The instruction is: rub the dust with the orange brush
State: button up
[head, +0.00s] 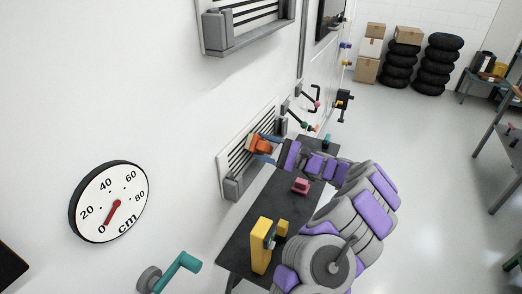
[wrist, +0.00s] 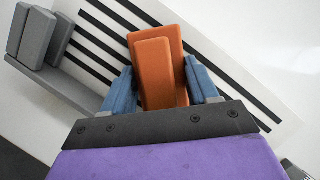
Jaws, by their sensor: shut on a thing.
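The orange brush (head: 259,144) is held by my gripper (head: 268,150) against or close to the lower slatted vent panel (head: 236,160) on the white wall. In the wrist view the orange brush (wrist: 158,70) sits between the two blue fingers of my gripper (wrist: 162,92), which are shut on it. Black slots of the vent panel (wrist: 100,48) run behind the brush. I cannot tell whether the brush touches the panel. I cannot make out any dust; the brush hides part of the panel.
A round gauge (head: 111,201) and a teal crank (head: 177,270) are on the wall at left. Open floor (head: 430,150) lies to the right.

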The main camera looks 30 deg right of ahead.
aim_at(255, 151)
jog(key=shift+w+d, duration=0.3)
jog(key=shift+d, duration=0.1)
jog(key=shift+w+d+f, duration=0.1)
jog(key=shift+w+d, duration=0.5)
jog(key=shift+d, duration=0.05)
jog(key=shift+w+d+b, duration=0.3)
jog(key=shift+w+d, duration=0.4)
jog(key=shift+d, duration=0.1)
jog(key=shift+w+d, duration=0.45)
jog(key=shift+d, duration=0.2)
jog(key=shift+w+d, duration=0.45)
jog(key=shift+d, duration=0.15)
jog(key=shift+w+d+b, duration=0.3)
jog(key=shift+d+b, duration=0.05)
jog(key=shift+b, duration=0.1)
